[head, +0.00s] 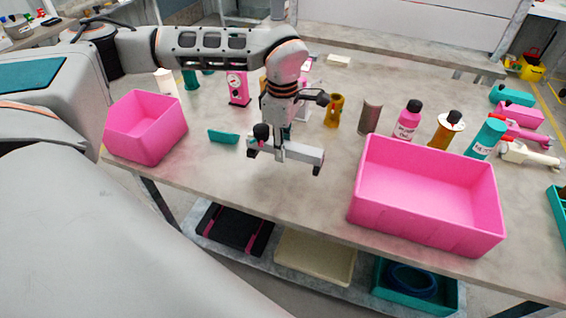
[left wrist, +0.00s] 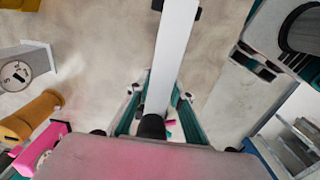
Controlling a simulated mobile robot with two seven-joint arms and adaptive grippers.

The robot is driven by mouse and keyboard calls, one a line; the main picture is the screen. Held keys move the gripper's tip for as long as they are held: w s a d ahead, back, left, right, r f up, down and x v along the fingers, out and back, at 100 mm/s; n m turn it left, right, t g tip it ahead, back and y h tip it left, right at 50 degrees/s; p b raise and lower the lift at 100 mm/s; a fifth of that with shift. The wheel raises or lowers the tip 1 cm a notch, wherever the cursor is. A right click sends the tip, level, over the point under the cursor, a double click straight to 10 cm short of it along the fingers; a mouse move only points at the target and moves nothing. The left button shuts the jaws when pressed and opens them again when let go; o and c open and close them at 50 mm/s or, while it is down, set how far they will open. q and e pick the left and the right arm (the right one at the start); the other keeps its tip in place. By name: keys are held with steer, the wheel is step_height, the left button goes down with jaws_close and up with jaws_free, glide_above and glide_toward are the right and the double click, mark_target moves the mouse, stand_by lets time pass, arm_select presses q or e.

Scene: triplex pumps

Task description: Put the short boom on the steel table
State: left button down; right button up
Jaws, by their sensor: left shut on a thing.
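The short boom (head: 305,154) is a pale grey bar with dark end pieces. In the head view it lies crosswise over the front middle of the grey table (head: 240,168), and I cannot tell if it touches the top. My left gripper (head: 281,150) points down and is shut on the boom. In the left wrist view the pale boom (left wrist: 177,45) runs up the picture from between the teal-sided fingers (left wrist: 157,110). The fingers hide part of it. My right gripper is not in view.
A large pink bin (head: 425,238) stands right of the boom, a smaller pink bin (head: 148,150) at the left. A teal block (head: 223,136) lies left of the gripper. A brown part (head: 334,110), a curved plate (head: 370,116) and several bottles stand behind. Bare tabletop surrounds the boom.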

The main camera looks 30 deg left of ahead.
arm_select(q)
steer(key=shift+f, duration=2.75)
steer(key=shift+f, duration=0.15)
steer(key=c, duration=1.8)
jaws_free()
step_height(320, 180, up, 12)
steer(key=shift+r, duration=0.15)
